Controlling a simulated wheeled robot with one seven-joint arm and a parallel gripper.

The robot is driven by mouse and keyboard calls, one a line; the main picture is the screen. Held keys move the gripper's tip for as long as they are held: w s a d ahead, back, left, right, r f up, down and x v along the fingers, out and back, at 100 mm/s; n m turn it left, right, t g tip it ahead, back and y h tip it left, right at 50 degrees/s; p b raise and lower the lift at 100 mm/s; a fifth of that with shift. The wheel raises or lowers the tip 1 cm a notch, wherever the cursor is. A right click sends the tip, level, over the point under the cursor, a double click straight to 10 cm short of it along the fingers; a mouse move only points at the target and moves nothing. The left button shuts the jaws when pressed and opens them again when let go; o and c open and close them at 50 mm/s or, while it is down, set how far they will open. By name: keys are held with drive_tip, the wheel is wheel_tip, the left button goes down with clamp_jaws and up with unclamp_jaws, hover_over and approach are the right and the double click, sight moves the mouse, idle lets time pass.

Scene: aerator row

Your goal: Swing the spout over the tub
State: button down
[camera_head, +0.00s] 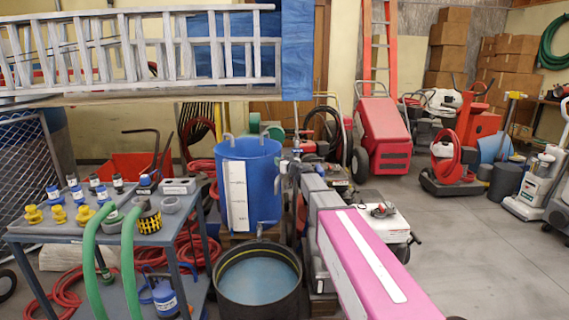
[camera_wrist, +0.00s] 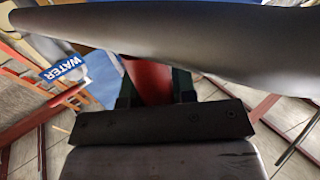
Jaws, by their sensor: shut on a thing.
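A round black tub (camera_head: 224,302) with a bluish inside stands on the floor at the bottom centre, below a blue drum. A short grey pipe (camera_head: 259,230) shows just above its back rim. My gripper (camera_head: 284,172) is at the drum's right side, small and partly hidden by my arm. In the wrist view my gripper (camera_wrist: 155,98) is shut on a red piece (camera_wrist: 149,80). A large grey tapered shape (camera_wrist: 190,40) crosses close above it; I cannot tell if this is the spout or if the red piece belongs to it. A blue WATER label (camera_wrist: 62,68) hangs at left.
The blue drum (camera_head: 265,180) with a white gauge strip stands directly behind the tub. A cart (camera_head: 185,238) with fittings and green hoses is at left. Clear floor (camera_head: 490,270) lies at right.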

drive_tip(key=shift+w, duration=0.45)
drive_tip(key=c, duration=0.9)
unclamp_jaws()
drive_tip(key=shift+s, duration=0.2)
drive_tip(key=shift+s+d, duration=0.3)
drive_tip(key=shift+s, duration=0.25)
drive_tip(key=v, duration=0.9)
drive_tip(key=shift+s+d, duration=0.1)
drive_tip(key=shift+d, duration=0.05)
